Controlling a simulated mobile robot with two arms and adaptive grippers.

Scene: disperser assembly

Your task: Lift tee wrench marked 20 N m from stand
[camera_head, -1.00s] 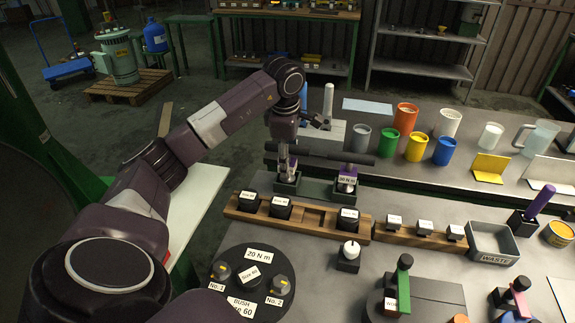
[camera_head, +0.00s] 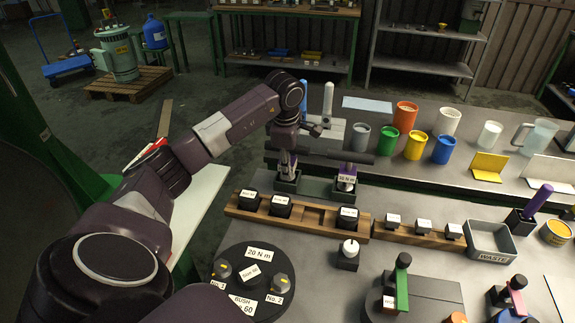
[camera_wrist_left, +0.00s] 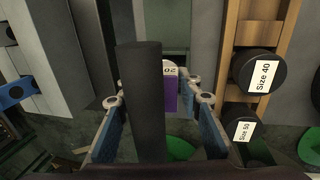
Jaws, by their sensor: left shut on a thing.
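The tee wrench marked 20 shows in the left wrist view as a dark bar handle (camera_wrist_left: 142,100) with a purple shaft (camera_wrist_left: 170,97) and a white label below it. My left gripper (camera_head: 288,167) is shut on this wrench, over the left socket of the grey stand (camera_head: 318,188). Its blue finger pads lie on both sides of the shaft in the wrist view. The wrench's lower end is hidden, so I cannot tell whether it is seated. A second tee wrench (camera_head: 347,171), purple with a label, stands upright in the right socket. My right gripper is out of view.
A wooden rack (camera_head: 325,228) with black sized pieces lies just in front of the stand. Several coloured cups, including a green one (camera_head: 388,141), stand to the right. A round black plate (camera_head: 225,262) labelled 20 N m and a waste bin (camera_head: 490,241) are nearer.

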